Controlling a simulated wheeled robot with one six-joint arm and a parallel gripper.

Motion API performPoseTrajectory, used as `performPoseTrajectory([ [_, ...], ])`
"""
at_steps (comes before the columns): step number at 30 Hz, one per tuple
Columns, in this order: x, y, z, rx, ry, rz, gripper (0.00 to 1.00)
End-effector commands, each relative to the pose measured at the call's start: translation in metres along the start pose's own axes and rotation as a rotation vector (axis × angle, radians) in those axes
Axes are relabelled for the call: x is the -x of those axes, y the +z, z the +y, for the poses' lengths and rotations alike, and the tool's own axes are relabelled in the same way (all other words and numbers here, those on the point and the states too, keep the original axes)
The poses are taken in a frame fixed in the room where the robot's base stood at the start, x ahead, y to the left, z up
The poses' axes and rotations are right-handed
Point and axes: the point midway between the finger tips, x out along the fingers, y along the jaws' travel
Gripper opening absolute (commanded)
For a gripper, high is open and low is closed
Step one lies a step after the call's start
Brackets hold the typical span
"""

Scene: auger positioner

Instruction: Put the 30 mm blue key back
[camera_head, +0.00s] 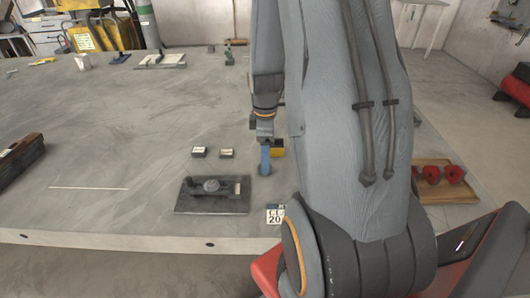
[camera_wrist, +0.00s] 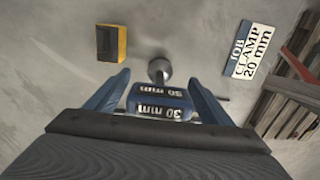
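The 30 mm blue key (camera_wrist: 160,102) has a blue body with "30 mm" labels. In the wrist view it sits between the two blue fingers of my gripper (camera_wrist: 160,78), which look closed against its sides. A grey rounded metal end (camera_wrist: 158,70) shows just beyond the blue body. In the head view my gripper (camera_head: 265,170) points down over the table, left of my large arm link; I cannot tell key from finger there. A yellow and black block (camera_wrist: 112,42) lies ahead and left in the wrist view; in the head view its yellow part (camera_head: 278,148) shows beside the gripper.
A white card reading "JOB CLAMP 20 mm" (camera_wrist: 249,50) also shows near the table's front edge (camera_head: 275,214). A dark plate with a fixture (camera_head: 212,208) and two small labelled blocks (camera_head: 199,152) (camera_head: 226,153) stand left. A wooden tray (camera_head: 445,190) with red parts is right. The left table is mostly clear.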

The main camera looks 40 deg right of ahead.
Motion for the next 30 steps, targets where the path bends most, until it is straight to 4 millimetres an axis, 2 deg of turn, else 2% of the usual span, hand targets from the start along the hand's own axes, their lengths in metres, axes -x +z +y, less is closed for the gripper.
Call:
performPoseTrajectory([
  [5, 0.001, 0.000, 0.000, 0.000, 0.000, 0.000, 0.75],
  [11, 0.017, 0.000, 0.001, 0.000, 0.004, 0.001, 0.75],
  [24, 0.092, 0.000, 0.002, 0.000, 0.005, 0.001, 0.75],
  [30, 0.116, 0.000, 0.001, 0.000, 0.003, 0.000, 0.75],
])
